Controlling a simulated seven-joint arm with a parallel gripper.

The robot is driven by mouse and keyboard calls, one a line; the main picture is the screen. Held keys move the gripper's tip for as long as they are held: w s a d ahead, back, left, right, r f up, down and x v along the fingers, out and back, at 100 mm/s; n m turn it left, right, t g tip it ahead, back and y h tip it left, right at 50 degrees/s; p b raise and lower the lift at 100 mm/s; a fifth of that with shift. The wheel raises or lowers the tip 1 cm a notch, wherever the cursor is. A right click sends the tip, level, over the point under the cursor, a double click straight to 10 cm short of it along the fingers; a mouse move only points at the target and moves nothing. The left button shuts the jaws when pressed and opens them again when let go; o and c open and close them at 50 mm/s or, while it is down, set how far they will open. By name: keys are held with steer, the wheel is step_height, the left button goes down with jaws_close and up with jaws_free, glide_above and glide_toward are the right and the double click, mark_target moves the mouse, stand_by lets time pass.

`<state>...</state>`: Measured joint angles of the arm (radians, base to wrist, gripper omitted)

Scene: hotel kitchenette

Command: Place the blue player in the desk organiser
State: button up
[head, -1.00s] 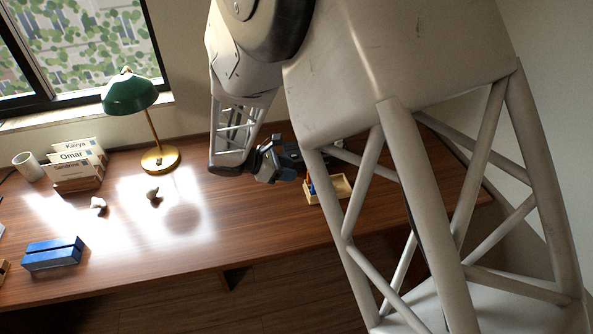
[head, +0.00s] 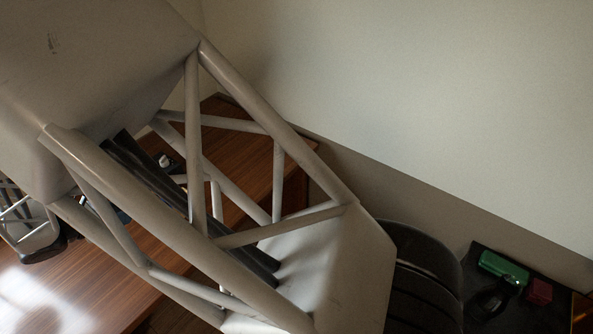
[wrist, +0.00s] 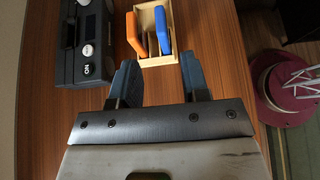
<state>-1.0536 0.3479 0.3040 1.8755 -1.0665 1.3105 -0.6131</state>
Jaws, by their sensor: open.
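My gripper (wrist: 158,76) is open in the wrist view, with nothing between its fingers. A small wooden organiser (wrist: 158,61) with upright dividers stands on the desk just beyond the fingertips. A blue flat piece (wrist: 164,31), which looks like the blue player, stands upright in its right part, apart from the fingers. An orange flat piece (wrist: 136,34) stands at its left side.
The brown desk (head: 243,140) ends near the wall. At the right, a green item (head: 503,268) and a red item (head: 539,291) lie on a dark surface.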

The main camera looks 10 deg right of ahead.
steer(key=w+d+r+m+g+y, duration=0.1)
steer(key=d+r+m+g, duration=0.2)
steer(key=d+r+m, duration=0.85)
steer(key=d+r+m+g+y, duration=0.1)
steer(key=d+r+g, duration=0.35)
steer(key=d, duration=1.65)
steer(key=s+d+r+m+y, duration=0.3)
steer(key=s+d+m, duration=0.4)
steer(key=s+d, duration=0.3)
steer(key=s+d+r+m+t+y, duration=0.1)
steer(key=s+d+r+m+y, duration=0.2)
steer(key=s+d+m, duration=0.4)
steer(key=s+d, duration=0.3)
steer(key=d, duration=0.3)
steer(key=shift+r+m+y, duration=0.25)
steer(key=shift+m+y, duration=0.05)
steer(key=shift+m, duration=0.05)
